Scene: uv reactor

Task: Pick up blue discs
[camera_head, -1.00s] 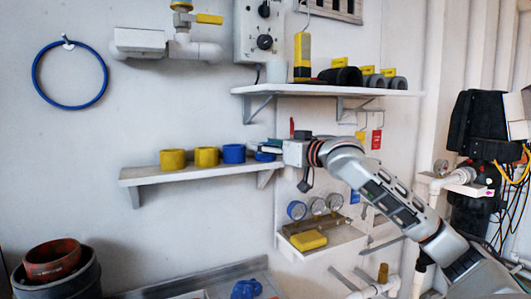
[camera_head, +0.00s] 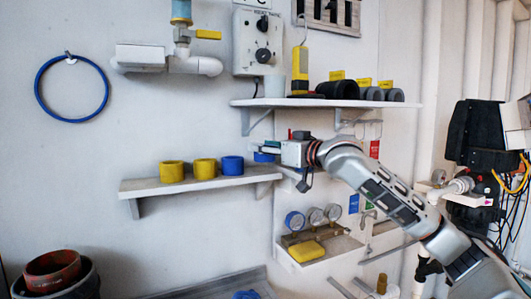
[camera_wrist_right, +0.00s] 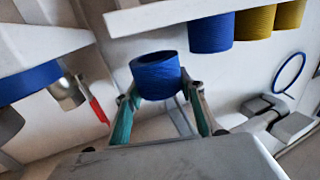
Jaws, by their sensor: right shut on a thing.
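My right gripper (camera_head: 265,147) is shut on a blue disc (camera_head: 264,157) and holds it just above the right end of the white wall shelf (camera_head: 145,187). In the right wrist view the held blue disc (camera_wrist_right: 155,76) is a short, ribbed cylinder with an open top, between the two green-padded fingers (camera_wrist_right: 160,95). Another blue disc (camera_head: 232,166) stands on the shelf, left of the gripper. It also shows in the right wrist view (camera_wrist_right: 211,35). My left gripper is not in view.
Two yellow discs (camera_head: 205,169) (camera_head: 172,171) stand left of the blue one. An upper shelf (camera_head: 325,103) with dark cylinders is just above my right gripper. Gauges (camera_head: 315,216) and a yellow block (camera_head: 306,251) are below. A blue ring (camera_head: 38,88) hangs at left.

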